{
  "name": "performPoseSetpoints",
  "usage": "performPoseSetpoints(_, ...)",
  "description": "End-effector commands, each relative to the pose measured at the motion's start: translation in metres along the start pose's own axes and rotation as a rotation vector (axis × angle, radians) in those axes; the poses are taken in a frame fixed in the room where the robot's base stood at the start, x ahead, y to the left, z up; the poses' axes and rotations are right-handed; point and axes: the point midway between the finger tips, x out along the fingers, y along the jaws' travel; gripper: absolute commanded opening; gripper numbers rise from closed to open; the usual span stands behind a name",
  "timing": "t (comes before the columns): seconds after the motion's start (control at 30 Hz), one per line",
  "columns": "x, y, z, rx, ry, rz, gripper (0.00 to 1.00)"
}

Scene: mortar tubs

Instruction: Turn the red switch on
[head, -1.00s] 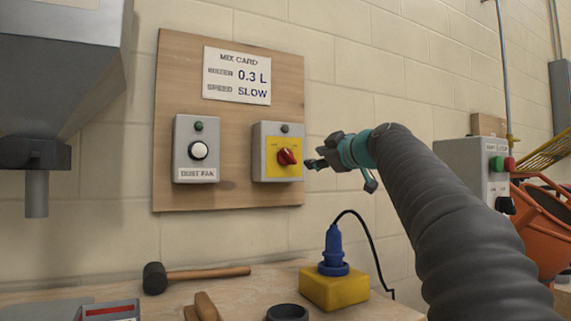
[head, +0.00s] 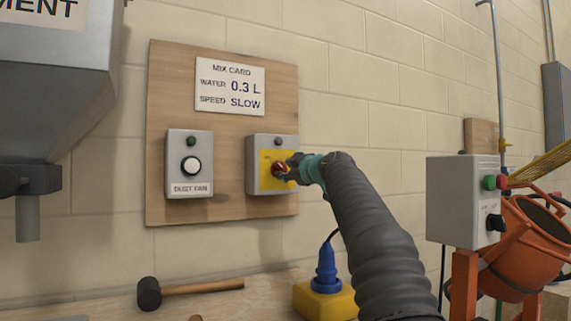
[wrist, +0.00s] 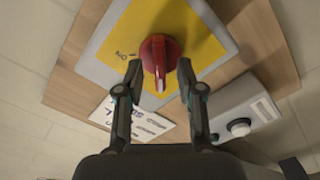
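The red switch (head: 279,170) is a rotary knob on a yellow plate, on a grey box (head: 258,143) fixed to a wooden board. In the wrist view the red knob (wrist: 158,58) sits between my two fingertips, its raised ridge running roughly up and down the picture. An "ON" mark shows upside down on the yellow plate (wrist: 200,48), left of the knob. My gripper (wrist: 160,72) is open, with one finger on each side of the knob; I cannot tell if they touch it. In the head view my gripper (head: 291,170) partly hides the knob. The small lamp above it looks dark.
A dust fan box (head: 189,178) with a white knob is left of the switch box. A mix card (head: 230,87) hangs above. A mallet (head: 190,289) and a yellow block with a blue plug (head: 325,270) are on the bench below. An orange mixer (head: 525,240) stands at right.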

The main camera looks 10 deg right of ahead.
Motion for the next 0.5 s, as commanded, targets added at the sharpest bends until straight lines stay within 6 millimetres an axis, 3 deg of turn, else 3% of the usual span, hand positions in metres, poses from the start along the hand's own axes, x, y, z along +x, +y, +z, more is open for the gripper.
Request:
performPoseSetpoints(0.4,0.0092,-0.0002,0.0005,0.000,-0.001,0.001,0.38)
performPoseSetpoints(0.43,0.0091,-0.0002,0.0005,0.000,-0.001,0.001,0.35)
performPoseSetpoints(0.5,0.0091,-0.0002,0.0004,0.000,0.000,0.001,0.17)
